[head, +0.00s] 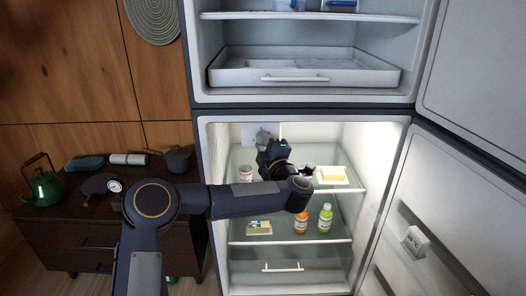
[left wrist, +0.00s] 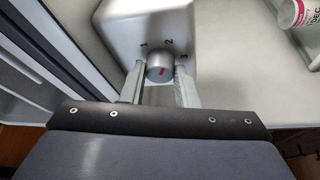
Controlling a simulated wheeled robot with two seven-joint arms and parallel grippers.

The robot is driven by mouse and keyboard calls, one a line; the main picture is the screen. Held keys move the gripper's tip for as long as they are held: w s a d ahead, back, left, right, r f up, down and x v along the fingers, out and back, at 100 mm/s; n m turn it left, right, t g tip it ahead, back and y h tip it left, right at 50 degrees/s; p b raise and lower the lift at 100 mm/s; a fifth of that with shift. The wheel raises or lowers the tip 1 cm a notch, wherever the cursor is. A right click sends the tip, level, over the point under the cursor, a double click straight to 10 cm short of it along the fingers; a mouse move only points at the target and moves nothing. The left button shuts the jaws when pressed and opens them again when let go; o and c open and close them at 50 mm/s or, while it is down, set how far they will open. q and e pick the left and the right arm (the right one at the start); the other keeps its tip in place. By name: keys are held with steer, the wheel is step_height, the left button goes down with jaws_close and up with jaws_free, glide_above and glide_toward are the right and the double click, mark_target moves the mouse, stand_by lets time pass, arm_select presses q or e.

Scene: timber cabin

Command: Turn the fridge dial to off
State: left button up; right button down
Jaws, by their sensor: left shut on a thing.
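The fridge (head: 203,185) stands open, its lower compartment lit. My left gripper (left wrist: 160,84) is shut on the dial, one finger on each side. In the head view my left gripper (head: 268,146) reaches into the upper back of the lower compartment, hiding the dial. My right gripper is not in view.
On the upper glass shelf stand a white cup (head: 245,173) and butter on a dish (head: 331,174). An orange bottle (head: 301,222) and a green bottle (head: 325,218) stand below. The open door (head: 455,200) is at right; a dark cabinet (head: 75,230) with a green kettle (head: 46,188) is at left.

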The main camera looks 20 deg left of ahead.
arm_select(q)
steer(key=n+g+b, duration=0.1)
steer(key=n, duration=0.1)
steer(key=n+h+b, duration=0.1)
steer(key=n, duration=0.2)
steer(key=shift+r+n+g, duration=0.1)
steer(key=shift+n+g, duration=0.2)
steer(key=shift+g, duration=0.1)
steer(key=n+h+b, duration=0.1)
steer(key=n, duration=0.1)
steer(key=n+g+h, duration=0.1)
steer(key=n, duration=0.2)
steer(key=shift+r+b, duration=0.2)
steer(key=shift+b, duration=0.15)
steer(key=n+h, duration=0.1)
steer(key=n, duration=0.1)
steer(key=n+h+b, duration=0.1)
steer(key=n, duration=0.1)
steer(key=shift+a+r+n+h, duration=0.1)
steer(key=shift+a+n+h, duration=0.1)
steer(key=shift+n+h, duration=0.2)
steer(key=n+h+b, duration=0.2)
steer(key=n, duration=0.1)
steer(key=shift+a+n+h, duration=0.15)
steer(key=shift+n+h, duration=0.25)
steer(key=o, duration=1)
